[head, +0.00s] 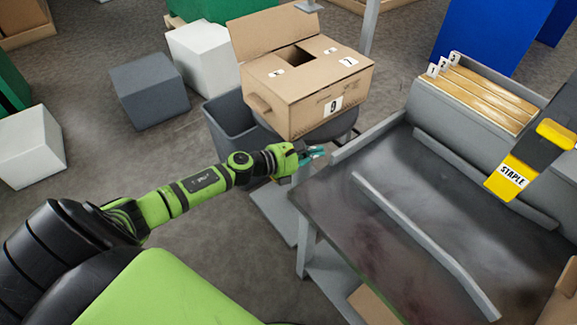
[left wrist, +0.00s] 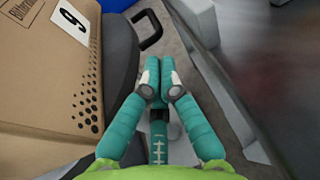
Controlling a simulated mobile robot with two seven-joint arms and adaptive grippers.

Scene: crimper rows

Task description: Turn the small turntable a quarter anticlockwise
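The small turntable is a dark grey round plate (head: 340,128) under a cardboard box (head: 305,90) labelled 9. Its curved rim (left wrist: 121,60) shows at the left of the left wrist view, with a black loop handle (left wrist: 152,42) at its far side. The box hides most of the plate. My left gripper (head: 314,153) is beside the near side of the turntable, between it and the grey bench. In the left wrist view its teal fingers (left wrist: 159,78) come together ahead with nothing seen between them. The handle is beyond the fingertips, apart from them. My right gripper is out of view.
The bench (head: 345,215) with a raised metal strip (head: 420,240) stands close on the right, leaving a narrow gap. A grey bin (head: 228,128) stands behind the turntable's left side.

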